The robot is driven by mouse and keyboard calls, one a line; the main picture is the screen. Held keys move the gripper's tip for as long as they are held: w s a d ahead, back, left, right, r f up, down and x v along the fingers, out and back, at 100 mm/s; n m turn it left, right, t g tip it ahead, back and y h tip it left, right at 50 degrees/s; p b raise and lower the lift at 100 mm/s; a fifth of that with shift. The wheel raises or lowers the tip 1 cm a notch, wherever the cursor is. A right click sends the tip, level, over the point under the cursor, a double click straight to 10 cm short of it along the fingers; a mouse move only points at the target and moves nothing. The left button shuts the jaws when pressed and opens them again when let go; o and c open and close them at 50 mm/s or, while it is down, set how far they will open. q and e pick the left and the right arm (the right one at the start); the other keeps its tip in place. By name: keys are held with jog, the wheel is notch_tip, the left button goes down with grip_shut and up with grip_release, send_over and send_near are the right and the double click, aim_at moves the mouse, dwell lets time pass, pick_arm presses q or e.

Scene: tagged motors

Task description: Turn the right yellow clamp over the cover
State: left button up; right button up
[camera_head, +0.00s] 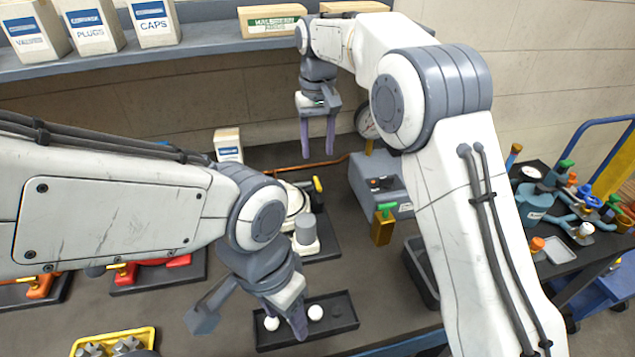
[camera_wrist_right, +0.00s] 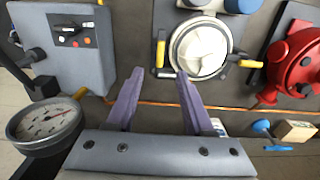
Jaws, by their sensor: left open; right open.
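A white round cover (camera_head: 294,199) sits on a motor in the middle of the bench, partly hidden by my left arm. It also shows in the right wrist view (camera_wrist_right: 201,48). The right yellow clamp (camera_head: 318,184) stands beside the cover's edge. In the right wrist view this clamp (camera_wrist_right: 160,50) is left of the cover, lying alongside its rim, not across it. Another yellow clamp (camera_wrist_right: 250,64) points outward on the cover's other side. My right gripper (camera_head: 317,150) is open and empty, above and behind the motor. My left gripper (camera_head: 252,322) is open over the bench front.
A black tray (camera_head: 343,309) with white balls lies by my left gripper. A grey box with a switch (camera_head: 380,183) and a gauge (camera_wrist_right: 45,121) stand near the right clamp. A red motor (camera_wrist_right: 297,62) is on the other side. A shelf (camera_head: 200,52) spans the back.

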aim_at(317, 182)
notch_tip(317, 182, down, 10)
jog(key=shift+f+p, duration=0.1)
jog(key=shift+p, duration=0.25)
grip_shut()
